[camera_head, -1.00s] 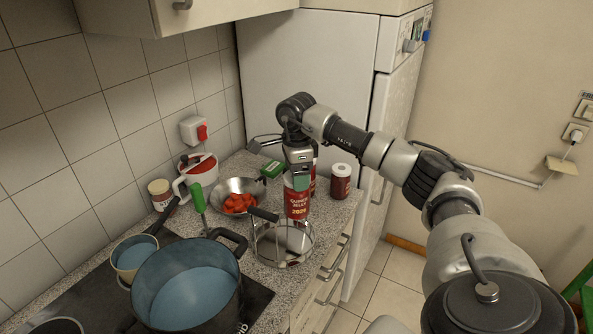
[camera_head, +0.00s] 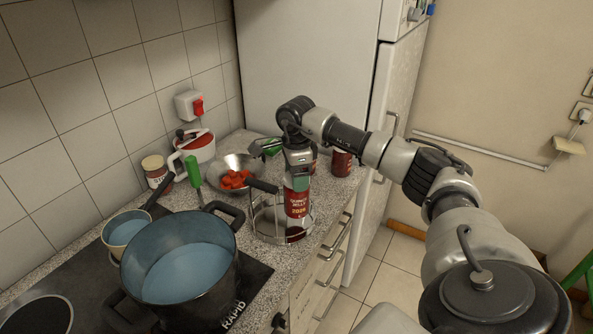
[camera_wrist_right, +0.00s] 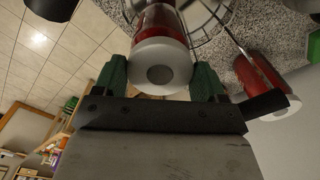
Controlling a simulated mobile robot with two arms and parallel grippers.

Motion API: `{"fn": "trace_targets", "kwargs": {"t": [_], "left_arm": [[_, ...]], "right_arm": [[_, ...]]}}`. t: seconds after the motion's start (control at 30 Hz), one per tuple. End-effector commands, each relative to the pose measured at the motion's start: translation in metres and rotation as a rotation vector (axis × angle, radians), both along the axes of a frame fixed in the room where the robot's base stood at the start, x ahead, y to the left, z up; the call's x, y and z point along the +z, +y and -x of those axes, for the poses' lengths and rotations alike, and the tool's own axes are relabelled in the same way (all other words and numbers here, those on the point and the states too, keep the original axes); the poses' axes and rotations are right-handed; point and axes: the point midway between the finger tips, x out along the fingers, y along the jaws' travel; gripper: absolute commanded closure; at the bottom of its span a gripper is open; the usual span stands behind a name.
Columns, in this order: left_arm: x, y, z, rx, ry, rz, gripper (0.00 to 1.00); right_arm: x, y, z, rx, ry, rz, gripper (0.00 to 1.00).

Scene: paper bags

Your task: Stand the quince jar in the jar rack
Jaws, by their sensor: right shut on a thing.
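The quince jar (camera_head: 297,203) has a red label and is upright in my right gripper (camera_head: 297,182). In the right wrist view the green fingers of this gripper (camera_wrist_right: 166,78) close on either side of the jar's white lid (camera_wrist_right: 161,68). The jar rack (camera_head: 256,226) is a round wire rack with a dark handle on the counter. The jar's lower part is within the rack's outline, at its right side. I cannot tell whether its base touches the rack floor. My left gripper is not in view.
Another red jar (camera_head: 342,163) stands behind on the counter, and one is partly hidden by my gripper. A metal bowl of red pieces (camera_head: 250,165) is behind the rack. A large blue pot (camera_head: 180,272) sits on the stove to the left. The refrigerator (camera_head: 300,65) is behind.

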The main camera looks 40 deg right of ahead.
Motion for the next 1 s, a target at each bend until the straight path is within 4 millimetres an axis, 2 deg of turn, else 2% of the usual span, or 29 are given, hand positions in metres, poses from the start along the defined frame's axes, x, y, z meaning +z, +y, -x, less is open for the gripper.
{"fn": "trace_targets", "kwargs": {"t": [0.2, 0.43, 1.0], "left_arm": [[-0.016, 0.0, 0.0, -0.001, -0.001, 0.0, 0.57], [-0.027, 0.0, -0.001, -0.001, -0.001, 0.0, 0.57], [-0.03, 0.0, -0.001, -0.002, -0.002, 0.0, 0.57]], "right_arm": [[-0.023, 0.0, -0.001, 0.0, -0.003, -0.001, 0.57], [-0.039, 0.0, 0.0, 0.0, -0.001, 0.0, 0.57], [-0.046, 0.0, -0.001, 0.0, -0.003, -0.001, 0.57]]}}
